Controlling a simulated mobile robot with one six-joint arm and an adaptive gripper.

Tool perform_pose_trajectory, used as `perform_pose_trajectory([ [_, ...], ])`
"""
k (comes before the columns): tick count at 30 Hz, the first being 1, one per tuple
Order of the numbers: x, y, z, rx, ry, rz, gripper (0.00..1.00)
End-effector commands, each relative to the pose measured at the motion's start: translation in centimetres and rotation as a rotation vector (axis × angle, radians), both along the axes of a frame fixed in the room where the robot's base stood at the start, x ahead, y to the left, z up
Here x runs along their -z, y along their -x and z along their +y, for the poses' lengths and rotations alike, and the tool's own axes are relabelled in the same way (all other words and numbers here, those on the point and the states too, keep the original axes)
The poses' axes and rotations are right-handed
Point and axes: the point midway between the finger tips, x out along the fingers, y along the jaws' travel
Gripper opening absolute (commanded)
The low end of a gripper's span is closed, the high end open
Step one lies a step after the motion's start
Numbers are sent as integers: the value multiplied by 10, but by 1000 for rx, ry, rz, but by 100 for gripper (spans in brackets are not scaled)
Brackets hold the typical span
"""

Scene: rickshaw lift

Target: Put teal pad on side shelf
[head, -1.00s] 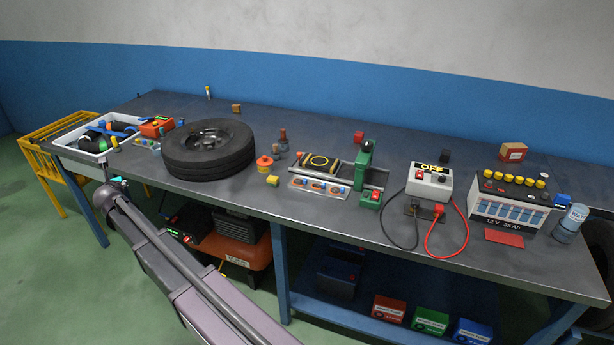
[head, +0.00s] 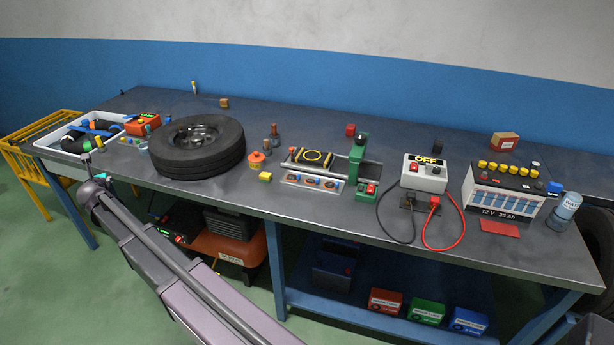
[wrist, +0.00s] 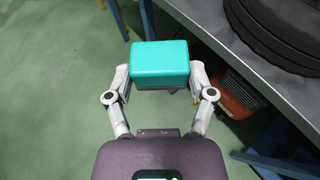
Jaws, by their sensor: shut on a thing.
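The teal pad (wrist: 160,66) is a block held between the two fingers of my gripper (wrist: 160,72) in the wrist view. The fingers press on its left and right sides, above the green floor and just off the bench edge. In the head view my gripper end (head: 90,172) is at the front left of the bench, and the pad cannot be clearly made out there. I cannot tell for sure which thing is the side shelf; a yellow rack (head: 22,160) stands at the bench's left end.
The metal bench (head: 310,215) carries a white tray (head: 62,151), a tyre (head: 195,160), a switch box (head: 424,174) and a battery (head: 505,190). An orange-topped unit (head: 232,248) sits under the bench. The floor (head: 60,290) at the front left is clear.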

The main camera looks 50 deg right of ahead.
Motion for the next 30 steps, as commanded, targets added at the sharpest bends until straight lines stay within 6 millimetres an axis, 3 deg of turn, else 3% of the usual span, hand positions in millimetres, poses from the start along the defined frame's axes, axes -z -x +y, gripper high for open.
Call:
perform_pose_trajectory([
  [7, 11, 14, -44, 66, 0, 6, 23],
  [14, 29, 47, -126, 200, -3, 16, 23],
  [23, 54, 113, -246, 417, -6, 23, 23],
  [30, 73, 179, -334, 598, -6, 20, 23],
])
